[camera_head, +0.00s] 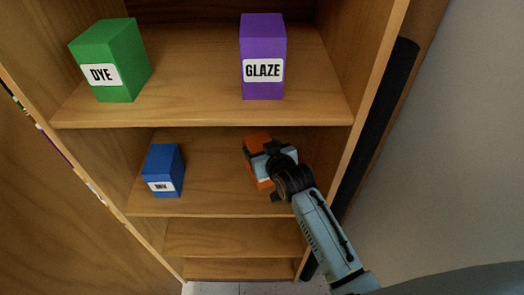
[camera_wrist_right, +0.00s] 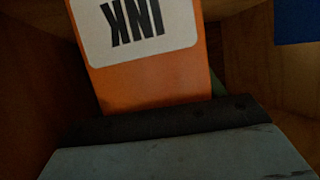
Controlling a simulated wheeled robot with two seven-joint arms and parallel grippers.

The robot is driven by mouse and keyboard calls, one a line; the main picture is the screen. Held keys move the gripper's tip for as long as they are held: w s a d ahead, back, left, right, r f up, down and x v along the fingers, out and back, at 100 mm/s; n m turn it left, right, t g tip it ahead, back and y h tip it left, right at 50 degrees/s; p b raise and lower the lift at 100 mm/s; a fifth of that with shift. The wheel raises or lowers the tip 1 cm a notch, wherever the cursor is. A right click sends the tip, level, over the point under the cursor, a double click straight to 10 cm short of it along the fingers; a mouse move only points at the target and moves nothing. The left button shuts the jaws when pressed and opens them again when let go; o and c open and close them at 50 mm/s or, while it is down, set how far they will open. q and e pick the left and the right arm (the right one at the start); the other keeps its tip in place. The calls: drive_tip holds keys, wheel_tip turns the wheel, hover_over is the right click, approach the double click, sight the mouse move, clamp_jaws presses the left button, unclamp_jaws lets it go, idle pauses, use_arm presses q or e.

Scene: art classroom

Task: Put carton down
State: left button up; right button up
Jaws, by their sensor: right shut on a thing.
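An orange carton (camera_head: 256,142) is in my right gripper (camera_head: 264,163), over the right part of the second shelf (camera_head: 215,190). The gripper is shut on it and hides much of it. In the right wrist view the orange carton (camera_wrist_right: 150,85) fills the top middle, with a white label reading INK upside down. I cannot tell whether its base touches the shelf. My left gripper is not in view.
On the upper shelf (camera_head: 190,100) stand a green DYE carton (camera_head: 115,45) and a purple GLAZE carton (camera_head: 263,40). A blue carton (camera_head: 165,160) stands on the second shelf's left. Bare shelf lies between it and the orange carton. The cabinet's right side wall (camera_head: 375,95) is close to my right arm.

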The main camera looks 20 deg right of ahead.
drive_tip(key=shift+w+f, duration=0.25)
drive_tip(key=shift+f, duration=0.2)
drive_tip(key=shift+f, duration=0.15)
drive_tip(key=o, duration=1.8)
drive_tip(key=shift+s+f, duration=0.1)
drive_tip(key=p+v, duration=0.1)
drive_tip(key=v, duration=1.1)
drive_tip(key=shift+p, duration=0.35)
